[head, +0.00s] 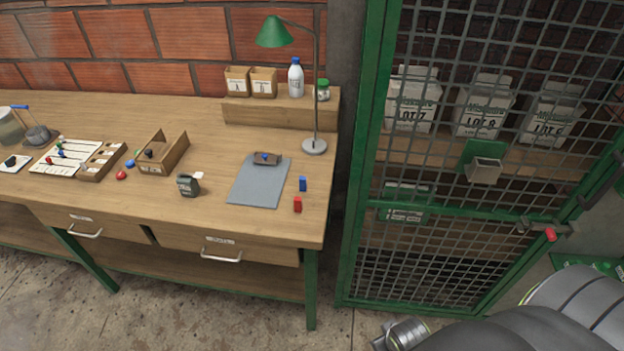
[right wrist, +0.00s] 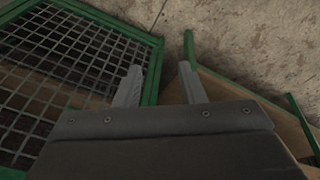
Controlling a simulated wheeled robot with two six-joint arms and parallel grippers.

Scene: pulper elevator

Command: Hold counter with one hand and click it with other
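A small dark counter (head: 188,185) with a light face stands on the wooden workbench (head: 230,215), left of a grey mat, near the front edge. No gripper is near it in the head view. My right gripper shows in the right wrist view (right wrist: 158,78), with two grey fingers apart and nothing between them. It points down toward the concrete floor, by the cage door and the bench. A part of my arm fills the lower right of the head view. My left gripper is in neither view.
A green lamp (head: 314,146) stands behind. A wooden tray (head: 162,153) is at left. A green mesh cage door (head: 450,170) stands right of the bench.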

